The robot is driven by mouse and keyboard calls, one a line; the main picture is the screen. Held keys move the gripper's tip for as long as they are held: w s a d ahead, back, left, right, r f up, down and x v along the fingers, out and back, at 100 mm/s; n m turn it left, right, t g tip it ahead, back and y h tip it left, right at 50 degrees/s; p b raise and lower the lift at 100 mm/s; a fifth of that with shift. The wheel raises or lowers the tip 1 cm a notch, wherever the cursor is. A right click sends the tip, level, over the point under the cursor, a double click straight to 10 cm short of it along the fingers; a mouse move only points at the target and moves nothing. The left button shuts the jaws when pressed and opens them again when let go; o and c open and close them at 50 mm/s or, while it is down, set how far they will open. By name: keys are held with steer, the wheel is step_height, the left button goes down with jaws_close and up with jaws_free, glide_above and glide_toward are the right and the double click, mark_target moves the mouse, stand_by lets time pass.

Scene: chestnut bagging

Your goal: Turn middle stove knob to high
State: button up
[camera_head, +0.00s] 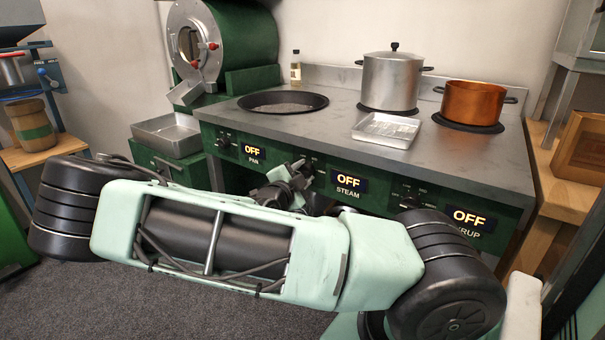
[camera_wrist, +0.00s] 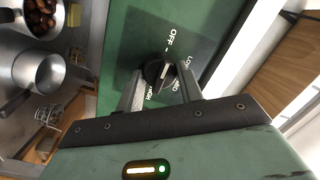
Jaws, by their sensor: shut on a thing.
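The green stove front (camera_head: 330,176) carries three lit displays, PAN (camera_head: 254,152), STEAM (camera_head: 348,183) and SYRUP (camera_head: 468,218), all reading OFF. The black middle knob (camera_wrist: 158,72) is beside the STEAM display. In the wrist view it sits on a dark plate with OFF, LOW and HIGH printed around it. My gripper (camera_wrist: 160,84) is shut on this knob, one finger on each side. In the head view my gripper (camera_head: 302,174) is at the stove front left of the STEAM display, and it partly covers the knob. The knob's exact pointing is hard to tell.
On the stovetop stand a black pan (camera_head: 283,102), a lidded steel pot (camera_head: 391,80), a copper pot (camera_head: 472,102) and a metal tray (camera_head: 387,128). A wooden side table (camera_head: 562,193) is at the right. The left knob (camera_head: 223,143) is close to my arm.

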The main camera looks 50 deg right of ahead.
steer(key=shift+r+p, duration=0.2)
steer(key=shift+p, duration=0.65)
steer(key=m+p, duration=0.1)
steer(key=p, duration=0.3)
steer(key=shift+r+m, duration=0.15)
steer(key=shift+m, duration=0.25)
steer(key=shift+w+f+n+g+p, duration=0.15)
steer(key=shift+n+g+p, duration=1.1)
steer(key=shift+n, duration=4.6)
steer(key=shift+w+f+n+g+p, duration=0.1)
steer(key=shift+n+g+p, duration=0.25)
steer(key=shift+n+p, duration=3.65)
steer(key=shift+w+f+n+g+b, duration=0.25)
steer(key=shift+n+g, duration=0.55)
steer(key=shift+n, duration=6.95)
steer(key=shift+s+r, duration=0.1)
steer(key=o, duration=1)
